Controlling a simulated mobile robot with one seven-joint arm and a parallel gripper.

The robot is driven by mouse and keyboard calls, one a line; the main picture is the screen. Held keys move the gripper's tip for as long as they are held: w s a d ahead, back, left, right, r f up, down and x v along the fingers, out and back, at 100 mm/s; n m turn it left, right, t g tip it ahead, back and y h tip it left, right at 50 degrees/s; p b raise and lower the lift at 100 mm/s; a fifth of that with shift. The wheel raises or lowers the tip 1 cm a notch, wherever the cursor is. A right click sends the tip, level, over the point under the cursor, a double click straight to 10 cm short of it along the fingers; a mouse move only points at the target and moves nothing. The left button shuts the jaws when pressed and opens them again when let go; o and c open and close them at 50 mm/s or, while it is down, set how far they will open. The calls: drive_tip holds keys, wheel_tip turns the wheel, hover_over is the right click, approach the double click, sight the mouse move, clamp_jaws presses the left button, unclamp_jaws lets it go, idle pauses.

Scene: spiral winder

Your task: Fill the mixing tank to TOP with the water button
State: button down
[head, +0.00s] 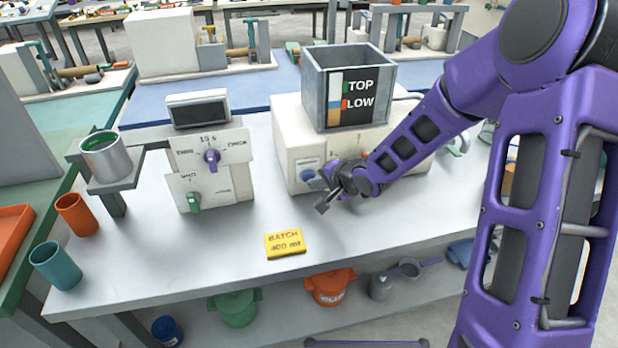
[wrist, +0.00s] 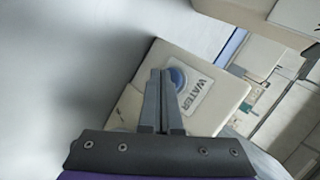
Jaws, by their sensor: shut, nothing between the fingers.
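The mixing tank (head: 312,92) is a grey open box on a white machine body. Its front panel has a green TOP mark, a red LOW mark and a level strip (head: 335,98). My gripper (wrist: 160,74) is shut and empty. Its fingertips overlap the button's left edge in the wrist view; I cannot tell whether they touch it.
A dial unit (head: 212,155) with a small screen stands to the left. A metal can (head: 108,162) sits on a bracket. Orange (head: 77,215) and teal (head: 56,265) cups stand at the left edge. A yellow BATCH 400 ml sign (head: 285,244) lies in front, with clear bench around it.

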drive_tip(key=shift+w+a, duration=0.1)
drive_tip(key=shift+w, duration=0.3)
idle(1.7)
drive_tip(key=shift+s+p, duration=0.15)
drive_tip(key=shift+p, duration=0.15)
idle(3.9)
drive_tip(key=shift+s+d, duration=0.2)
drive_tip(key=shift+s, duration=0.5)
drive_tip(key=shift+s+d+p, duration=0.15)
drive_tip(key=shift+s+d, duration=0.1)
drive_tip(key=shift+s, duration=0.55)
drive_tip(key=shift+s+d+p, duration=0.2)
drive_tip(key=shift+s+d, duration=0.05)
drive_tip(key=shift+s, duration=0.55)
drive_tip(key=shift+s+d+p, duration=0.15)
drive_tip(key=shift+s+d, duration=0.1)
drive_tip(key=shift+s, duration=0.55)
